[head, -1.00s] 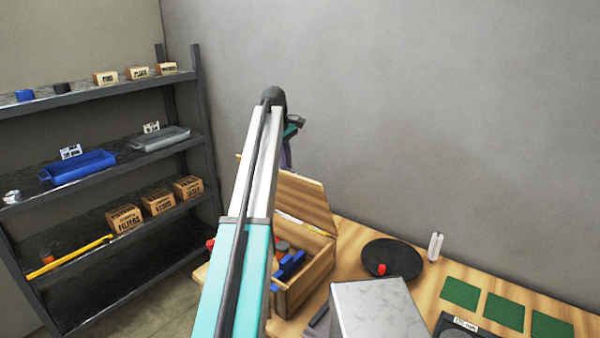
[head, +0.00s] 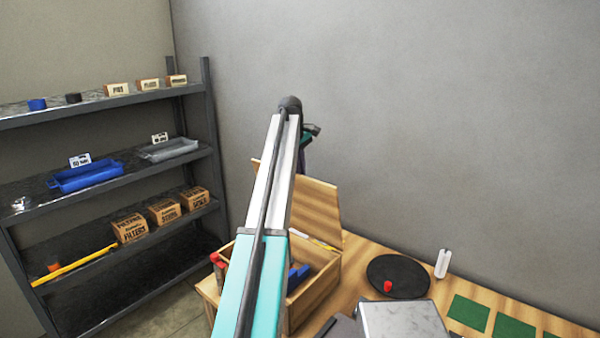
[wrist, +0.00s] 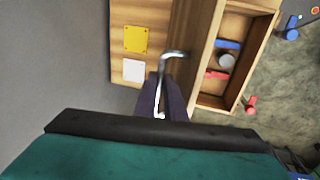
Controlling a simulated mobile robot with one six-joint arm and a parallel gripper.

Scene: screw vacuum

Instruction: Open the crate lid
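The wooden crate (head: 318,287) stands on the table, partly hidden behind my arm. Its lid (head: 318,205) is raised and stands up at the crate's back edge, leaving the inside visible. My gripper (head: 306,140) is above and behind the lid in the head view, mostly hidden by my arm. In the wrist view my dark fingers (wrist: 166,100) are close together around a bent metal rod (wrist: 163,75).
Blue pieces (head: 297,278) lie in the crate; red and grey pieces also show there in the wrist view. A black disc (head: 405,277) with a red piece and a grey box (head: 405,320) are to the right. A loaded shelf (head: 105,195) stands left.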

